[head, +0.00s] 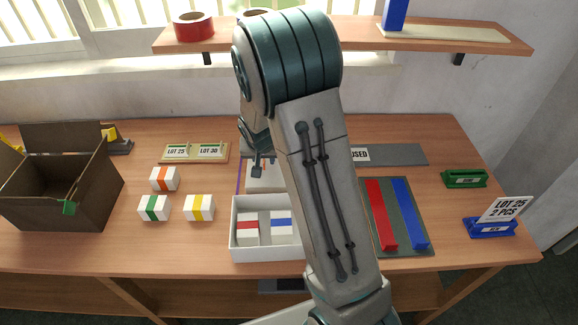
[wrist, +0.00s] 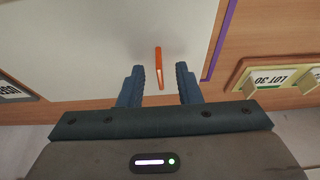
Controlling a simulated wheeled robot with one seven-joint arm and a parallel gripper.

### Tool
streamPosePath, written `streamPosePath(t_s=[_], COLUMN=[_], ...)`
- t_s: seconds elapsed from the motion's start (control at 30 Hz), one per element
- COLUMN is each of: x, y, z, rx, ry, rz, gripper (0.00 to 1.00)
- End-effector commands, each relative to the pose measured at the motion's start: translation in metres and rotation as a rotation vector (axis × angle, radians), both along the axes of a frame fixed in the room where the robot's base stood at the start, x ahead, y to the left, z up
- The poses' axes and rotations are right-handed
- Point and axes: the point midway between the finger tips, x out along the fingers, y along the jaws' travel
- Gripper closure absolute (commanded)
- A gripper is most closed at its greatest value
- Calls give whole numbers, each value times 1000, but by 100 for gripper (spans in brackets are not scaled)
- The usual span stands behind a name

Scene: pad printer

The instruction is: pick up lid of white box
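The white box (head: 238,250) stands open in front of my arm in the head view, with striped white blocks inside. Behind it lies a flat white panel (head: 262,184), seemingly the lid, partly hidden by my arm. In the wrist view the lid (wrist: 80,45) fills much of the upper left, with a thin upright orange tab (wrist: 158,65) on it. My gripper (wrist: 158,82) is open, one finger on each side of the tab's line, with a gap on both sides. In the head view my gripper (head: 257,168) is over the lid.
A purple line (wrist: 222,40) runs beside the lid. The lot tag holder (head: 195,152) stands to its left. Three striped white blocks (head: 199,208) and a brown carton (head: 65,205) are farther left. Red and blue bars lie on a grey mat (head: 391,190) at right.

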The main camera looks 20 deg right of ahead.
Motion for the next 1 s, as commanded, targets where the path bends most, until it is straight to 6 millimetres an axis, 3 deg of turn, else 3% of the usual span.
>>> streamPosePath(t_s=[0.07, 0.2, 0.67, 0.83, 0.93, 1.0], x=[0, 0, 0, 1, 1, -10], y=[0, 0, 0, 0, 0, -7], z=[0, 0, 4, 20, 40, 49], rx=[0, 0, 0, 1, 1, 1], ry=[0, 0, -2, -5, -8, -4], rz=[0, 0, 0, 0, -1, -3], gripper=[69, 100, 100, 100, 100, 100])
